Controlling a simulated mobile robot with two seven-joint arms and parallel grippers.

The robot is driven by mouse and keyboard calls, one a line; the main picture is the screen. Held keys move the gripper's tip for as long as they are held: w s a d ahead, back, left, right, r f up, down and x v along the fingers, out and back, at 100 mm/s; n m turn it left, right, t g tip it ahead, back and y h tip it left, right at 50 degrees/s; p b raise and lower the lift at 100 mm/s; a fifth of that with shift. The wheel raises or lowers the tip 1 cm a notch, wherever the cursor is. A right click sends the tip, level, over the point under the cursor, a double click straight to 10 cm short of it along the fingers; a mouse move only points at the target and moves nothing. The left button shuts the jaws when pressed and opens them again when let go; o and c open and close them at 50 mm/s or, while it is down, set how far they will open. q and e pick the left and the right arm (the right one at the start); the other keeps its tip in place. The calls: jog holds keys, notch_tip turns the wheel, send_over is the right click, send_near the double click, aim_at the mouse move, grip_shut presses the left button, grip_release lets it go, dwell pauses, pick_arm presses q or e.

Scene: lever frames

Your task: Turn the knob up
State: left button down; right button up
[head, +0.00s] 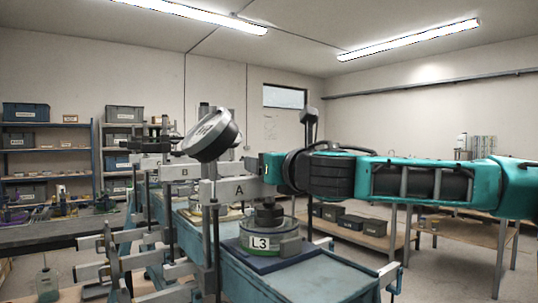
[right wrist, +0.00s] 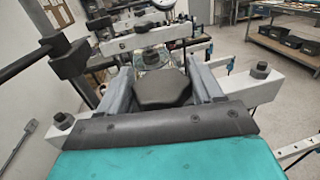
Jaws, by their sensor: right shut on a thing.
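A dark, many-sided knob (right wrist: 163,90) sits in the middle of the right wrist view, between the two grey fingers of my right gripper (right wrist: 158,78). The gripper is shut on it. In the head view my right arm comes in from the right, and the right gripper (head: 268,172) is at the right end of the pale crossbeam marked A (head: 238,190). The gripped knob cannot be made out there. A separate black knob (head: 268,213) tops the round cell labelled L3 (head: 262,241), below the gripper. My left gripper is not in view.
A tilted dial gauge (head: 213,135) stands over beam A, close left of the gripper. More lever frames, including beam B (head: 183,171), stand behind. A black clamp on a rod (right wrist: 68,56) is close by at left in the wrist view. Shelves line the back wall.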

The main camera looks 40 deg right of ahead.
jog(key=shift+r+n+y+p, duration=0.25)
jog(key=shift+n+y+p, duration=0.15)
jog(key=shift+n+y, duration=0.5)
jog(key=n+y, duration=0.1)
jog(key=y, duration=0.2)
jog(key=n+y, duration=0.2)
jog(key=shift+d+f+y+p, duration=0.1)
jog(key=shift+f+y+p, duration=0.05)
jog(key=shift+y+p, duration=0.25)
jog(key=shift+n+g+y, duration=0.5)
jog(key=shift+n+y, duration=1.2)
jog(key=shift+y, duration=0.8)
jog(key=o, duration=0.9)
jog(key=shift+o, duration=0.2)
